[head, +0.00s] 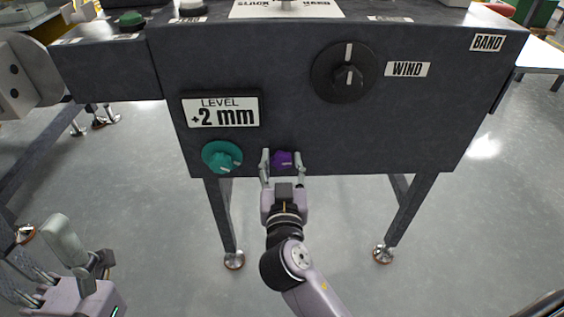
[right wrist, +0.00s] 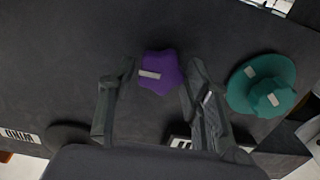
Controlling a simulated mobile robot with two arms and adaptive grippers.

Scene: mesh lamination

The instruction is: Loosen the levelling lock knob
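The small purple lobed knob (head: 283,159) is on the lower front of the dark machine panel, to the right of the teal knob (head: 222,156). I take it to be the levelling lock knob; no label for it is readable. My right gripper (head: 283,161) is open, with one finger on each side of the purple knob. In the right wrist view the purple knob (right wrist: 160,73) lies between the fingertips, with a small gap on each side. A pale mark shows on its face. My left gripper (head: 78,256) is low at the left, away from the panel; its opening is unclear.
A sign reading LEVEL +2 mm (head: 221,111) is above the teal knob. A large black dial (head: 344,73) beside a WIND label (head: 408,69) is higher up. The panel stands on legs, with open grey floor (head: 310,235) below.

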